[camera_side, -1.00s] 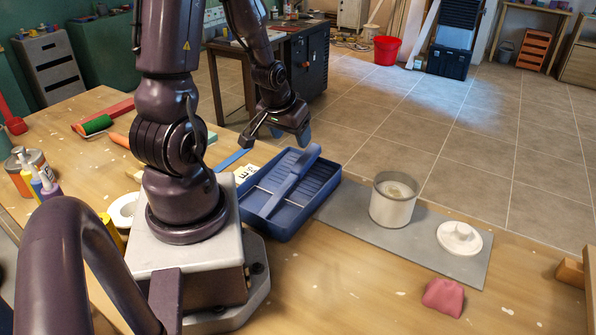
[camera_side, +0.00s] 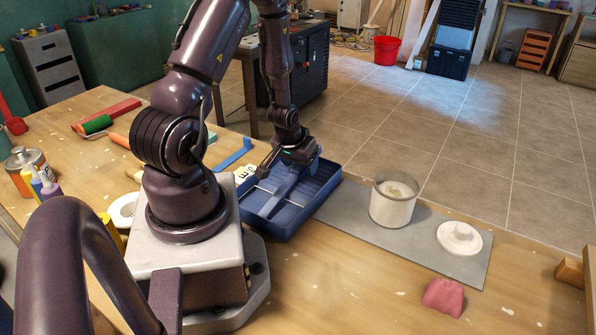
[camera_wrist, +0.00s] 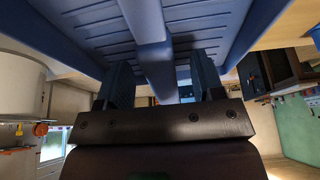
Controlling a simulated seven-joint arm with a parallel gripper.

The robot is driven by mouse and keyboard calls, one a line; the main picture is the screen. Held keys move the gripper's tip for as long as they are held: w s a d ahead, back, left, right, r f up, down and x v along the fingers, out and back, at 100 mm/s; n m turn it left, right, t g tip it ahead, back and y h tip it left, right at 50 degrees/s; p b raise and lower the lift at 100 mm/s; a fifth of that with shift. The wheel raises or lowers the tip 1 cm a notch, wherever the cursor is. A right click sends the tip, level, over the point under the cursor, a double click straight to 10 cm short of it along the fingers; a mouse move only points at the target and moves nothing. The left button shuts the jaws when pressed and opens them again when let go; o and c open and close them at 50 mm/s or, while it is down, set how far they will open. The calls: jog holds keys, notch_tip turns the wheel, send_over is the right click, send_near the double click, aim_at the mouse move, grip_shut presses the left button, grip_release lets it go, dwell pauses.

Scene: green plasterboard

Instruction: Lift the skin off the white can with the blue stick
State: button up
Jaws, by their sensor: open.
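The blue stick (camera_side: 286,188) lies lengthwise in the blue ribbed tray (camera_side: 287,228). My gripper (camera_side: 286,172) is down at the tray, over the upper part of the stick. In the wrist view the fingers of my gripper (camera_wrist: 163,82) are apart, with the blue stick (camera_wrist: 150,45) running between them. I cannot tell whether either finger touches it. The white can (camera_side: 391,211) stands upright and open on a grey mat (camera_side: 340,212), right of the tray. A pale, uneven surface (camera_side: 396,190) shows inside it.
A round white lid (camera_side: 460,238) lies right of the can on the mat. A crumpled pink cloth (camera_side: 443,297) lies in front of it. A blue strip (camera_side: 233,154) and a roller with a green sleeve (camera_side: 97,124) lie to the left.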

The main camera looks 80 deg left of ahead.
jog(key=shift+w+a+f, duration=0.1)
jog(key=shift+f, duration=0.3)
grip_shut()
jog(key=shift+r, duration=0.1)
